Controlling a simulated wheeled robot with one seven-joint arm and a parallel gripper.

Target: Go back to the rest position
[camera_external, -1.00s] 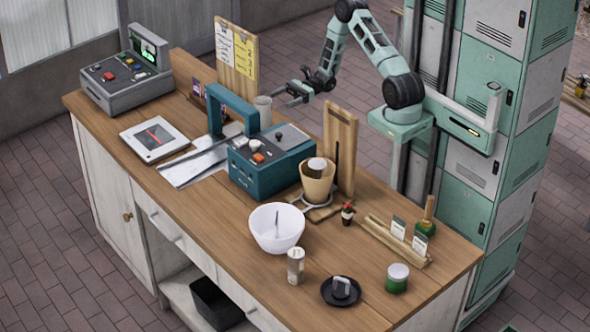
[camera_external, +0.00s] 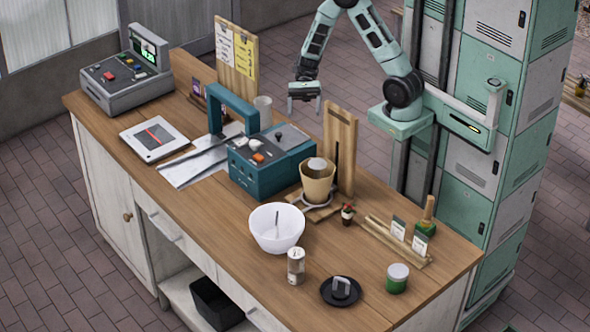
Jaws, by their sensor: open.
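My gripper (camera_external: 304,105) hangs above the back edge of the counter, pointing down, with its fingers apart and nothing between them. It is right of the light cup (camera_external: 263,110) and left of the upright wooden board (camera_external: 340,148), apart from both. My arm rises from its mount at the green lockers and bends down to the gripper.
The wooden counter (camera_external: 205,235) holds a teal machine (camera_external: 262,170), a grey console (camera_external: 125,85), a white bowl (camera_external: 277,228), a beige pot (camera_external: 318,184), a shaker (camera_external: 296,266), a black dish (camera_external: 327,291) and a green jar (camera_external: 397,278). Green lockers (camera_external: 490,115) stand behind.

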